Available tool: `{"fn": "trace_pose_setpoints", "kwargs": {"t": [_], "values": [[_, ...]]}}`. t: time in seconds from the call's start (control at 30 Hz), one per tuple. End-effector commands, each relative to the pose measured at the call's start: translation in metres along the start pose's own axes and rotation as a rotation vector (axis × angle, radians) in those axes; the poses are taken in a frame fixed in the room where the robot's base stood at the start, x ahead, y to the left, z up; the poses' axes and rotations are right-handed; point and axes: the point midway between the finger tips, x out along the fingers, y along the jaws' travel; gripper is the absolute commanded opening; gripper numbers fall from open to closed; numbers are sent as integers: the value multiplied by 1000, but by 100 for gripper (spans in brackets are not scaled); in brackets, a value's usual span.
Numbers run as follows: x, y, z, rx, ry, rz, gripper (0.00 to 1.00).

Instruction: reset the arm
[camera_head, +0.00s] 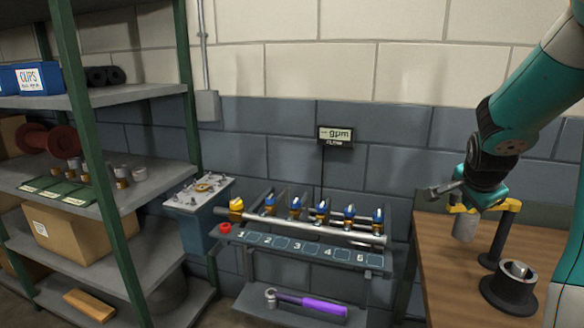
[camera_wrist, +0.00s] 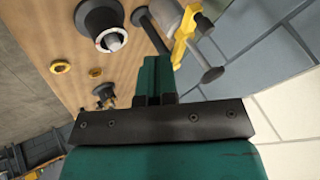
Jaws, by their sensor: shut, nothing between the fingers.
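My gripper (camera_head: 437,191) is at the end of my teal arm in the head view, held above the left side of the wooden bench (camera_head: 438,262) and pointing left. In the wrist view its fingers (camera_wrist: 154,68) are together, with nothing between them. A black stand (camera_head: 502,235) with a yellow arm (camera_head: 462,207) and a grey cylinder (camera_head: 465,226) is beside and below the gripper. A black round holder (camera_head: 510,290) with a light-rimmed opening stands on the bench in front. It also shows in the wrist view (camera_wrist: 88,18).
Left of the bench is a rack (camera_head: 300,253) with several blue-and-yellow valves. A green-posted shelf (camera_head: 150,190) stands at the far left. A gauge display (camera_head: 335,136) hangs on the wall. Yellow rings (camera_wrist: 62,67) lie on the bench in the wrist view.

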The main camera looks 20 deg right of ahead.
Motion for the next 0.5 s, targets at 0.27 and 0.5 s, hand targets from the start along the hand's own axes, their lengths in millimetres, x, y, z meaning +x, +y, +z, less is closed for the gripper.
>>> {"fn": "trace_pose_setpoints", "kwargs": {"t": [0.27, 0.5], "values": [[-44, -24, 94, -342, -212, -81, 0], [-154, 5, 249, -1081, -585, -293, 0]]}}
